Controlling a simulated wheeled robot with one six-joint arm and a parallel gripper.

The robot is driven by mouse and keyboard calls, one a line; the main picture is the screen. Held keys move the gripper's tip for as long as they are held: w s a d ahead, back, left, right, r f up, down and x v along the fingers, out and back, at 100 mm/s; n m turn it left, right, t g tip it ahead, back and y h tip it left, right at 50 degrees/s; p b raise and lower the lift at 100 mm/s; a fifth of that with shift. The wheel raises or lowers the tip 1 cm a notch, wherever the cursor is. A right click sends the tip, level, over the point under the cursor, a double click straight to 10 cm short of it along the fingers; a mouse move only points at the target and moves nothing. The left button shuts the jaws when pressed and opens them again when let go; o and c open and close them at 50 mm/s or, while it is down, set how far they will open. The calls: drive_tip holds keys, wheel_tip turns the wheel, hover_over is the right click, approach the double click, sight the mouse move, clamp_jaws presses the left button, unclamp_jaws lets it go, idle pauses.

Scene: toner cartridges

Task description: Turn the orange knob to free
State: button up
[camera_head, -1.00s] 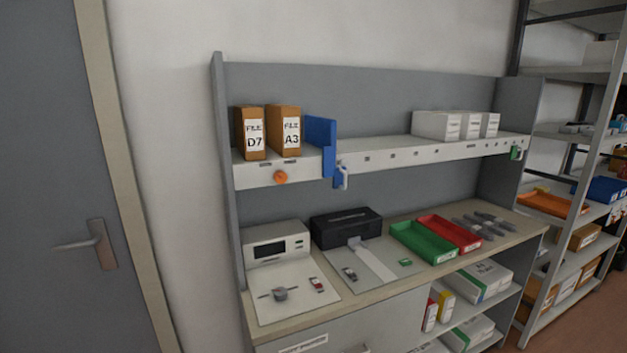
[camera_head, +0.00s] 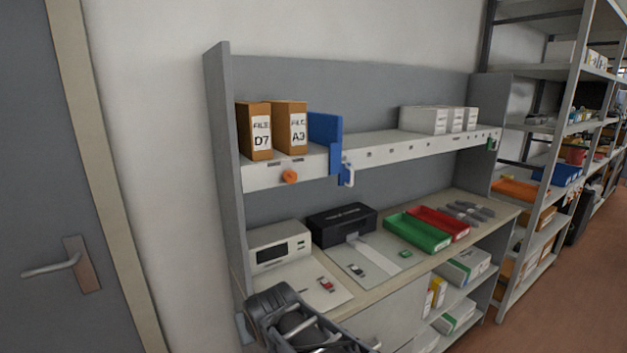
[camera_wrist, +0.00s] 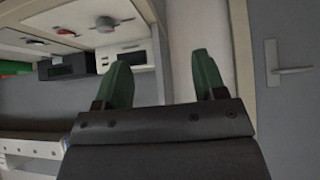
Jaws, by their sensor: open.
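The orange knob (camera_head: 290,176) sits on the front edge of the white upper shelf (camera_head: 390,151), under the brown file boxes D7 (camera_head: 254,130) and A3 (camera_head: 290,127). I cannot make out the knob in the wrist view. My gripper (camera_wrist: 161,75) is open and empty in the wrist view, its two green fingers well apart. It is away from the knob. In the head view, dark parts of my arm show at the bottom, in front of the bench, and the gripper's fingers cannot be told there.
A blue upright divider (camera_head: 325,142) and a small blue-and-white fitting (camera_head: 346,175) are right of the knob. Below stand a white device with a dark display (camera_head: 280,247), a black box (camera_head: 342,224), and green (camera_head: 417,232) and red (camera_head: 440,222) trays. A grey door (camera_head: 45,180) is at the left.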

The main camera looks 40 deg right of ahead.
drive_tip(key=w+d+r+m+t+h, duration=0.35)
drive_tip(key=w+d+r+t, duration=0.3)
drive_tip(key=d, duration=0.55)
drive_tip(key=t+b, duration=0.2)
drive_tip(key=t, duration=0.6)
approach(292, 177)
drive_tip(key=shift+n, duration=0.55)
drive_tip(key=p+x, duration=0.4)
drive_tip(key=x, duration=0.5)
drive_tip(key=shift+w+p, duration=0.3)
drive_tip(key=shift+c, duration=0.3)
drive_tip(key=c, duration=0.8)
drive_tip(key=shift+c, duration=0.2)
